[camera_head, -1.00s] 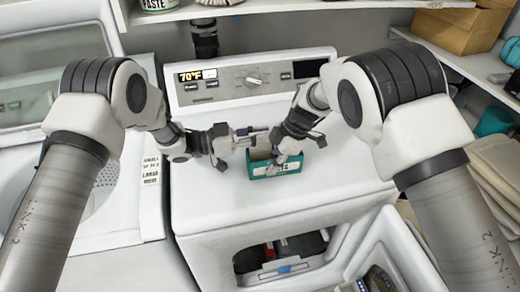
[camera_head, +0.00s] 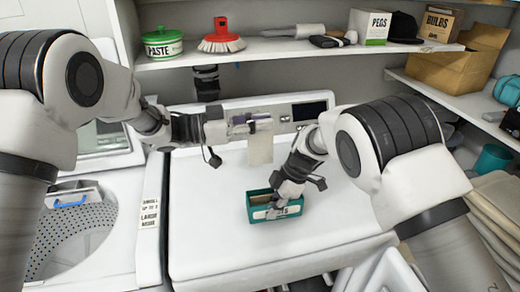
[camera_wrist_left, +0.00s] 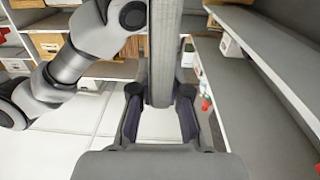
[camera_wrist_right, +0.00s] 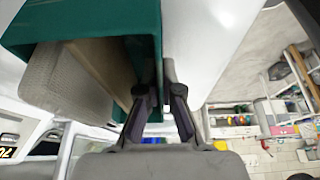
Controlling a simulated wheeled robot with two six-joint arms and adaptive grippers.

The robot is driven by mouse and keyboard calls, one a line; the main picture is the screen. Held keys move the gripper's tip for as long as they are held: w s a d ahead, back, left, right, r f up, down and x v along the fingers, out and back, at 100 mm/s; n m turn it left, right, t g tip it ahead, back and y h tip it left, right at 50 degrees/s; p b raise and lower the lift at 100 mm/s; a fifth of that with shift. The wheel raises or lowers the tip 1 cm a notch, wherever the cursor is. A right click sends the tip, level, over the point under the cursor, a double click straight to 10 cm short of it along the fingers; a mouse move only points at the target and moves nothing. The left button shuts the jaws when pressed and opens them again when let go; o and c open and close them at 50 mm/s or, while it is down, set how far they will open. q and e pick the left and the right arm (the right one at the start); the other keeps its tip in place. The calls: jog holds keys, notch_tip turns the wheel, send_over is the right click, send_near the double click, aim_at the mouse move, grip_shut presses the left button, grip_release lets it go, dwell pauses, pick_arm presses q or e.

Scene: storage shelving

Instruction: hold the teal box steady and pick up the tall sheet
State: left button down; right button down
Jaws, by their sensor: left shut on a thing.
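The teal box (camera_head: 254,213) stands on the white machine top, with its open side up and a pale label on its front. My right gripper (camera_head: 276,206) reaches down onto it, its fingers closed on either side of one wall. In the right wrist view the teal wall (camera_wrist_right: 146,45) runs between the fingers, and light and brown contents show inside the box. My left gripper (camera_head: 257,122) is shut on the tall pale sheet (camera_head: 260,149), which hangs upright above and behind the box, clear of it. In the left wrist view the sheet (camera_wrist_left: 164,50) passes edge-on between the fingers.
The white machine top (camera_head: 210,238) is clear around the box. Behind is a control panel (camera_head: 310,108). A shelf (camera_head: 280,50) above holds a green paste tin (camera_head: 162,43), a red brush (camera_head: 221,38) and a pegs box (camera_head: 368,27). An open drum (camera_head: 75,235) lies left.

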jog(key=c, duration=1.2)
grip_release()
jog(key=shift+c, duration=0.2)
